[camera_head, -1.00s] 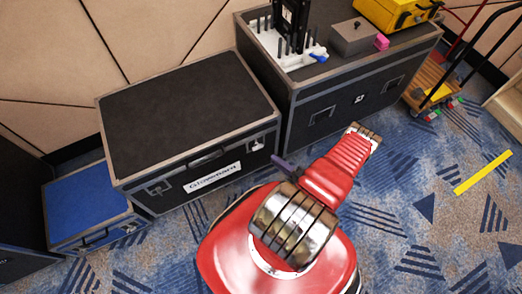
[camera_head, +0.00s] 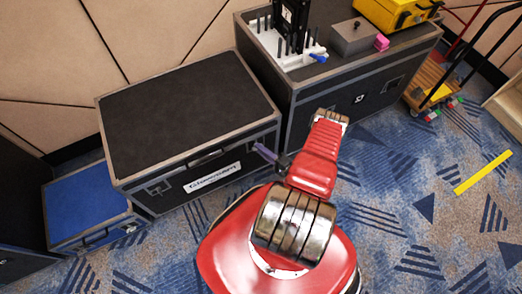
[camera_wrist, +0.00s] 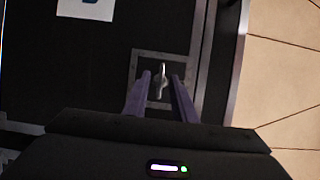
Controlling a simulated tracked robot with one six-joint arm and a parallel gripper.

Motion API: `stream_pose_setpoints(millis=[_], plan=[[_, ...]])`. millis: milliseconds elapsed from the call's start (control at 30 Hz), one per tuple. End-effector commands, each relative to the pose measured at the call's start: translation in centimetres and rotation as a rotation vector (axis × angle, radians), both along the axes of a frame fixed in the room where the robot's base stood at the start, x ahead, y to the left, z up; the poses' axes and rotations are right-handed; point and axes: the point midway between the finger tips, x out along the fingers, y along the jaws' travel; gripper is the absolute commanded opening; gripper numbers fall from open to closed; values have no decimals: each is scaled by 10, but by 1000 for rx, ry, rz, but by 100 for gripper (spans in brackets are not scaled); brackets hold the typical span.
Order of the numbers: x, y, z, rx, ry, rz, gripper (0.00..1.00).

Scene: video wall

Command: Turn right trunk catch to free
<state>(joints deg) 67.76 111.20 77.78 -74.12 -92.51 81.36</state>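The black trunk (camera_head: 185,115) with grey edges and a white name label (camera_head: 213,176) stands left of centre in the head view. Its right catch shows in the wrist view as a small silver wing (camera_wrist: 162,80) on a square grey plate (camera_wrist: 139,68), its long side upright in the picture. My gripper (camera_wrist: 161,75) is open, its purple fingertips on either side of the wing, with gaps visible on both sides. I cannot tell if the tips reach past it in depth. In the head view my gripper (camera_head: 262,151) is at the trunk's right front, where the catch is hard to make out.
The left catch (camera_head: 157,187) is on the same front. A taller black case (camera_head: 352,97) stands close at the right, bearing a grey box (camera_head: 354,38) and a yellow case (camera_head: 396,12). A blue-topped case (camera_head: 88,205) is at the left.

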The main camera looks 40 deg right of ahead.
Motion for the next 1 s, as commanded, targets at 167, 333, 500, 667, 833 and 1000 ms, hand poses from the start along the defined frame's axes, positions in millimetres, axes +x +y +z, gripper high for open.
stream_pose_setpoints(millis=[167,333,500,667,833,1000], plan=[[3,0,0,0,0,0,24],[2,0,0,0,0,0,24],[2,0,0,0,0,0,12],[2,0,0,0,1,-1,1],[2,0,-1,-1,2,-1,0],[2,0,0,-20,8,-2,0]])
